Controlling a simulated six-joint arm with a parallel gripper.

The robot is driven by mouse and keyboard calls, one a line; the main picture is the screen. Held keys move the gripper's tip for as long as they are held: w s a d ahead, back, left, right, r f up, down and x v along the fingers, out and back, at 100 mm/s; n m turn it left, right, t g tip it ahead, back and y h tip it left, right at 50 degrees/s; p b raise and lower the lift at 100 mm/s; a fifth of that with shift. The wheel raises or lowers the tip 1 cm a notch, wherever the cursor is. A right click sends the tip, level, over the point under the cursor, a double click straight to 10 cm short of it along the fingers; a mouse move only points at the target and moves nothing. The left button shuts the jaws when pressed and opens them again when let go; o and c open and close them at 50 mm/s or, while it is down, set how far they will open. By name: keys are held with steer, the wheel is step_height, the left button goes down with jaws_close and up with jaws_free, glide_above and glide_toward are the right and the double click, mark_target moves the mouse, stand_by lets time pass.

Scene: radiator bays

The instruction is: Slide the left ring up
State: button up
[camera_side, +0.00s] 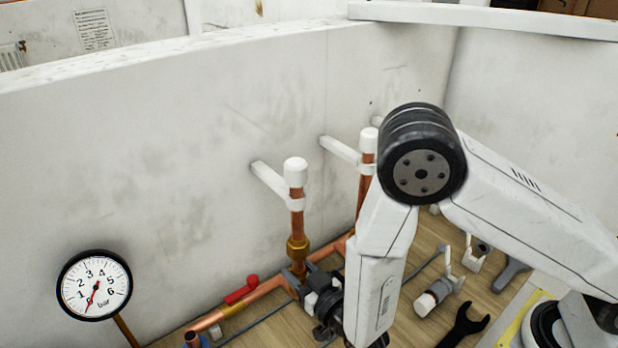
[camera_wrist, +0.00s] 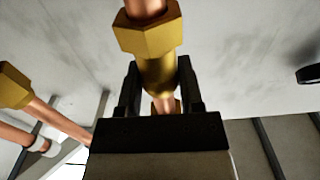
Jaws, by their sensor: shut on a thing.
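The left ring (camera_side: 297,247) is a brass fitting around the left upright copper pipe (camera_side: 297,222), below its white cap. In the wrist view the brass ring (camera_wrist: 160,72) shows large, with a hexagonal nut part above a rounder part. My gripper (camera_wrist: 158,92) has its two dark fingers closed on either side of the rounder part. In the side view my gripper (camera_side: 296,280) comes in from the right, low at the pipe; my forearm and the dark gripper body hide part of the pipework there.
A second upright pipe (camera_side: 366,175) stands behind, partly covered by my arm. A pressure gauge (camera_side: 95,285) stands at the left. A red valve handle (camera_side: 242,289) lies along the low copper pipe. A dark spanner (camera_side: 463,326) lies on the wooden floor. White walls enclose the bay.

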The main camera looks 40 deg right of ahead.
steer(key=shift+r, duration=1.25)
steer(key=o, duration=1.1)
steer(key=s, duration=0.7)
